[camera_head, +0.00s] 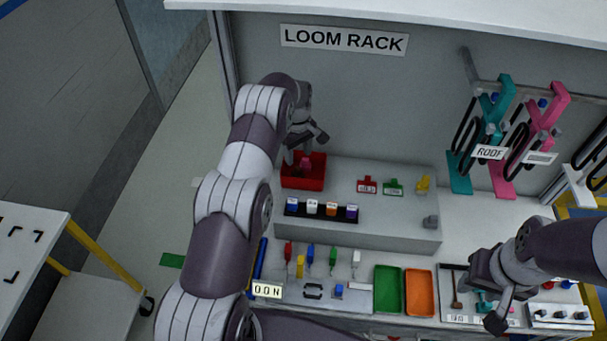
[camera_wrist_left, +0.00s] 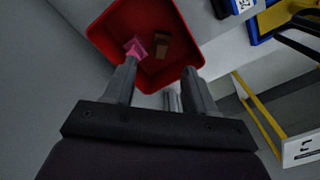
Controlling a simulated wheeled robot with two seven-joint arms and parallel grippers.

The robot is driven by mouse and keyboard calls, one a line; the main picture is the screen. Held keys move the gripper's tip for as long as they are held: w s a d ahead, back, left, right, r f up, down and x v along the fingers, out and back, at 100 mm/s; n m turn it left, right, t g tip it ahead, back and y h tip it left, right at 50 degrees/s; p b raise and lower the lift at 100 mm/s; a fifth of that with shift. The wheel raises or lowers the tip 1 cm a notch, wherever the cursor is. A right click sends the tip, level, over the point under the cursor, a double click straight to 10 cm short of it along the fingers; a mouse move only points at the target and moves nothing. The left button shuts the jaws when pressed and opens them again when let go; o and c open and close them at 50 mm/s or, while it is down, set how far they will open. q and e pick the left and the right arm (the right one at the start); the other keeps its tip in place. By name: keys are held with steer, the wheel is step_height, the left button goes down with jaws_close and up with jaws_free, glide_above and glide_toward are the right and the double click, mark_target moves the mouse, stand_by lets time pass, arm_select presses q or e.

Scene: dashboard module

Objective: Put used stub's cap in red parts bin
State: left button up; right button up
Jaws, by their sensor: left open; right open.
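The red parts bin (camera_head: 303,183) stands at the left end of the raised shelf, below the LOOM RACK sign. It also shows in the left wrist view (camera_wrist_left: 190,52). A pink piece (camera_wrist_left: 135,47), which may be the cap, is inside the bin beside a brown piece (camera_wrist_left: 162,45). The pink piece also shows in the head view (camera_head: 306,164). My left gripper (camera_head: 308,147) is above the bin, pointing down, with its fingers apart and nothing between them. My right gripper (camera_head: 486,296) is open over the tray at the front right.
A black strip of small labelled blocks (camera_head: 321,211) sits in front of the bin. Red and green tagged parts (camera_head: 379,187) lie to its right on the shelf. Green (camera_head: 388,290) and orange (camera_head: 420,292) trays lie at the front. Teal and pink hangers (camera_head: 500,135) hang at the right.

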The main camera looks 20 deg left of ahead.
arm_select(q)
step_height(320, 180, up, 9)
steer(key=p, duration=0.6)
arm_select(e)
step_height(320, 180, up, 5)
steer(key=shift+r, duration=0.1)
arm_select(q)
steer(key=shift+f, duration=0.15)
